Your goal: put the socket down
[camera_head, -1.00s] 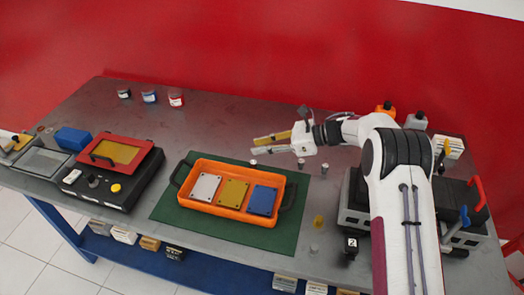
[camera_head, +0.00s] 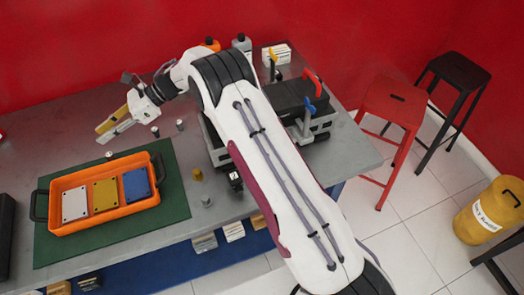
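My gripper (camera_head: 100,136) is above the far side of the table, pointing left. Its yellow finger and its grey finger look parted, and I see nothing between them. A small grey socket-like cylinder (camera_head: 109,155) stands just below the fingertips, near the far edge of the green mat (camera_head: 178,196); it looks apart from the fingers. Two more small metal cylinders stand to the right, one (camera_head: 155,131) and another (camera_head: 180,124). A gold cylinder (camera_head: 197,174) and a grey one (camera_head: 207,200) stand right of the mat. Which one is the task's socket I cannot tell.
An orange tray (camera_head: 97,216) with white, yellow and blue plates lies on the mat. A dark engine unit (camera_head: 290,97) with red and blue handles stands on the table (camera_head: 352,150) at right. Bottles stand behind my arm. Stools (camera_head: 395,104) and a yellow drum (camera_head: 490,211) are on the floor.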

